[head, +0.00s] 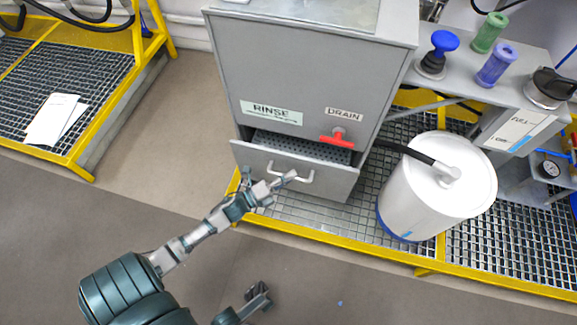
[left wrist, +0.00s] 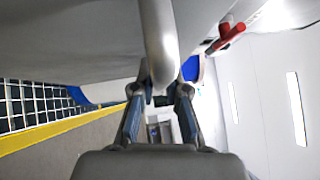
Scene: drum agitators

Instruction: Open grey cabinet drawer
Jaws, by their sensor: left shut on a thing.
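The grey cabinet (head: 310,75) stands upright at the centre of the head view. Its drawer (head: 255,160) is pulled partly out at the bottom, and a dark perforated surface (head: 300,146) shows inside. A pale bar handle (head: 304,178) is on the drawer front. My left gripper (head: 280,184) is at the handle's left part, shut on it. In the left wrist view the handle bar (left wrist: 158,45) runs down to the fingertips (left wrist: 160,92). My right gripper (head: 258,297) is low in the head view, apart from the cabinet; its finger opening is unclear.
A red drain valve (head: 338,139) sits just above the drawer. A white drum (head: 436,190) with a black hose stands close to the right on a yellow-edged grating (head: 300,222). The floor in front (head: 200,270) is clear.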

